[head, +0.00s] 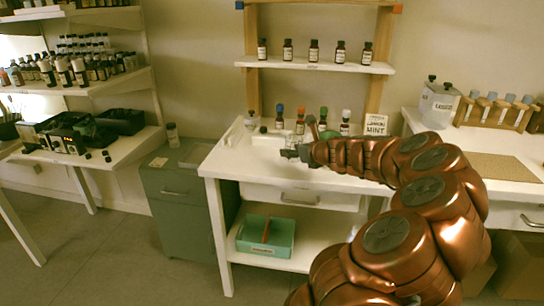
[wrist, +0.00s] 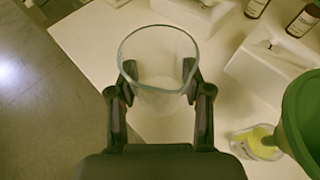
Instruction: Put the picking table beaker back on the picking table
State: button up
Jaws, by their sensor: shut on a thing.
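A clear, empty glass beaker (wrist: 160,62) stands between the two dark fingers of my gripper (wrist: 160,92) in the wrist view. The fingers are shut on its sides, and its open rim faces the camera. In the head view my gripper (head: 290,153) is over the front left part of the white picking table (head: 225,162). The beaker is small and hard to make out there. The table top (wrist: 95,35) shows below the beaker in the wrist view. I cannot tell whether the beaker's base touches it.
A green funnel-like thing (wrist: 305,112) and a glass with yellow contents (wrist: 258,142) are close on the right. The table's left edge is near, with a green cabinet (head: 175,195) beyond.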

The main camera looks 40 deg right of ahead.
send_over(273, 164)
jog(key=shift+w+d+f+b, duration=0.15)
jog(key=shift+w+f+b, duration=0.2)
jog(key=shift+w+f, duration=0.15)
jog(key=shift+f+b, duration=0.5)
jog(key=shift+f, duration=1.15)
jog(key=shift+f, duration=0.2)
jog(key=o, duration=1.2)
jog(key=shift+c, duration=0.2)
jog(key=shift+r, duration=0.1)
jog(key=shift+s+r, duration=0.25)
jog(key=shift+s, duration=0.2)
jog(key=shift+p+v, duration=0.65)
jog(key=shift+v, duration=4.9)
